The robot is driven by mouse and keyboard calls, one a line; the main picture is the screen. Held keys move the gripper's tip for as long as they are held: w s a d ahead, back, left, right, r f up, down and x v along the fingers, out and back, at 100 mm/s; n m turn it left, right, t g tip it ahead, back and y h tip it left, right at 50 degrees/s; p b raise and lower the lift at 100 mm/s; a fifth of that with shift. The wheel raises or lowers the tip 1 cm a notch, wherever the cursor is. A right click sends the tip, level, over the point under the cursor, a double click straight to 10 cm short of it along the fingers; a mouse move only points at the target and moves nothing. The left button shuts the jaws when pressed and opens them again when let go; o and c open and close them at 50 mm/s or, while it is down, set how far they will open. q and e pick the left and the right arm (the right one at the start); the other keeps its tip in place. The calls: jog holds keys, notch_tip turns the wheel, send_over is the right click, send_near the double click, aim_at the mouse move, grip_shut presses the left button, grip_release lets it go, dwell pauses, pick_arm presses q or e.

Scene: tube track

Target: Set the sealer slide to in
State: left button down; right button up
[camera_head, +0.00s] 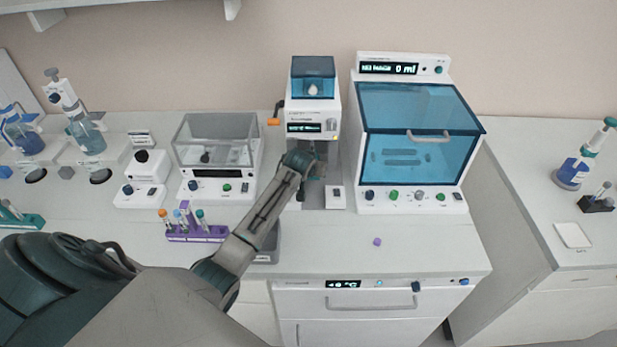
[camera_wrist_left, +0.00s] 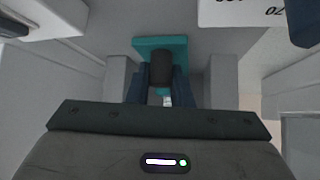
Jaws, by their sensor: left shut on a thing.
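The sealer (camera_head: 314,100) is the white tabletop unit with a blue window on top, in the middle of the head view. My left arm reaches to its lower front, and my left gripper (camera_head: 314,168) covers most of the slide there. In the left wrist view, my left gripper (camera_wrist_left: 161,82) is shut on the dark upright knob (camera_wrist_left: 161,66) of the slide, whose teal plate (camera_wrist_left: 160,43) shows behind the fingers. Pale walls flank the slide on both sides. My right gripper is not in view.
A blue-windowed cabinet (camera_head: 410,105) stands right of the sealer, and a clear-lidded unit (camera_head: 215,145) stands left. An orange lever (camera_head: 274,121) sticks out at the sealer's left. A purple tube rack (camera_head: 195,233) stands in front of the lidded unit. The front right bench is mostly clear.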

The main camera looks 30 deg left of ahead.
pick_arm(q)
jog(key=shift+r, duration=0.1)
dwell(0.3)
jog(key=c, duration=1.4)
grip_release()
jog(key=shift+w+a, duration=0.1)
jog(key=shift+o, duration=0.5)
jog(key=shift+w, duration=0.15)
jog(key=b+v, duration=0.3)
jog(key=v, duration=0.7)
jog(key=shift+s+r, duration=0.15)
jog(key=shift+s, duration=0.15)
